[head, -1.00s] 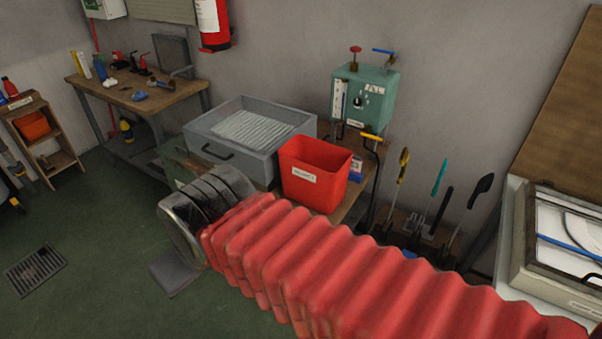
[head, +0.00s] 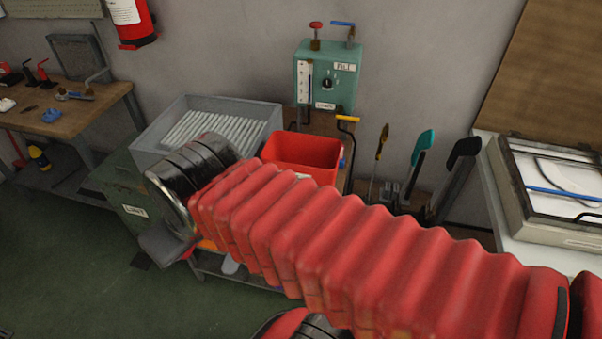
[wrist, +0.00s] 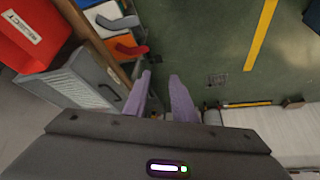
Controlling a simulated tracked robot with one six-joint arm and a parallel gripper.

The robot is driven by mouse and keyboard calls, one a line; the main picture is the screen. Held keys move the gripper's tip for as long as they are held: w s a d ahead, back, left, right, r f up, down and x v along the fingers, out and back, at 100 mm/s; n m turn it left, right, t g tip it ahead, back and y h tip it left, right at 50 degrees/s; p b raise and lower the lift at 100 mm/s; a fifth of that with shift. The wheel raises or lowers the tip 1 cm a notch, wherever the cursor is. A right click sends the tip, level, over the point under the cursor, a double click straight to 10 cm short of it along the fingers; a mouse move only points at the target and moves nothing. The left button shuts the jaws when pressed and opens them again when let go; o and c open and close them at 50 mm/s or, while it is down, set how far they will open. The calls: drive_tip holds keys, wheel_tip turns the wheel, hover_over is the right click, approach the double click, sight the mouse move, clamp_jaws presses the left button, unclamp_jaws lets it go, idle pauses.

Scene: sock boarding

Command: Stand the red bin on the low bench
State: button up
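The red bin (head: 302,150) stands upright on a wood-topped bench (head: 330,123) against the wall, right of a grey tray, and looks empty. My red-sleeved arm hides its lower part in the head view. In the wrist view the bin (wrist: 28,38) is at the upper left with its white label showing. My gripper (wrist: 160,76) has two purple fingers apart with nothing between them. It points down over the green floor, to the right of the bin and clear of it. The head view hides the fingers. I cannot tell which surface is the low bench.
The grey tray (head: 150,143) of pale rods stands beside the bin. A green gauge box (head: 325,82) is behind it. Upright tools (head: 418,155) and a white case (head: 570,236) are to the right. A workbench (head: 95,110) is at the left. Green floor (head: 60,270) lies open in front.

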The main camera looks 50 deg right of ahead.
drive_tip(key=shift+w+d, duration=0.1)
drive_tip(key=shift+w, duration=0.2)
drive_tip(key=n+g+y, duration=0.1)
drive_tip(key=n, duration=0.4)
approach(297, 170)
drive_tip(key=shift+w+d+f, duration=0.2)
drive_tip(key=shift+w+f, duration=0.15)
drive_tip(key=shift+f, duration=0.3)
drive_tip(key=shift+f, duration=0.1)
drive_tip(key=x, duration=0.8)
drive_tip(key=shift+a+f, duration=0.2)
drive_tip(key=shift+a, duration=0.05)
